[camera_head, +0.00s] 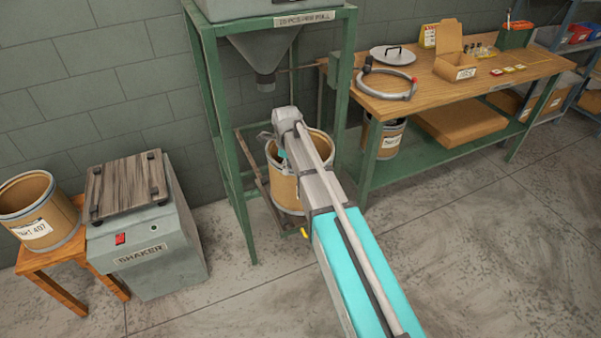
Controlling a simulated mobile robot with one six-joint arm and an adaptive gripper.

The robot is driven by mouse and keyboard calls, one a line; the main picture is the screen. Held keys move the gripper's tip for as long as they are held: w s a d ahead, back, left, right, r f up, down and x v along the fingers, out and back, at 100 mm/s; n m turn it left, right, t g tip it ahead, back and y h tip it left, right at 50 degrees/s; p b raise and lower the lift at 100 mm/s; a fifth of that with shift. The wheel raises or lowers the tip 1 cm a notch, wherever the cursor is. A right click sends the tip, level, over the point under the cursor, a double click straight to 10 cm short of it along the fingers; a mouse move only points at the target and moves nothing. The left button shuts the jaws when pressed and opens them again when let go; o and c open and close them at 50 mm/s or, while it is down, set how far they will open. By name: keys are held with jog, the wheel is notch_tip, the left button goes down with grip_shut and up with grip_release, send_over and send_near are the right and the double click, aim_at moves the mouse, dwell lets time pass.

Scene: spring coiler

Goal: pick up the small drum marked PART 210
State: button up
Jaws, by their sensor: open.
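A tan drum with a metal rim (284,193) stands under the hopper, inside the green frame. My arm crosses in front of it and hides much of its right side. I can read no part number on it. Another tan drum (390,138) stands under the bench. Its white label is partly hidden and too small to read. A third drum (62,222), on the left, has a label ending in 407. My arm's far end is above the drum under the hopper.
The green hopper stand (208,110) has legs and a low rail around the drum. A shaker (150,240) stands to its left and a wooden stool (50,268) beyond it. The bench (430,95) carries a lid, a ring and boxes. The floor at front right is clear.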

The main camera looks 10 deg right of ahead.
jog(key=shift+d+f+b, duration=0.1)
jog(key=shift+f+b, duration=2.45)
jog(key=shift+f, duration=0.05)
grip_shut()
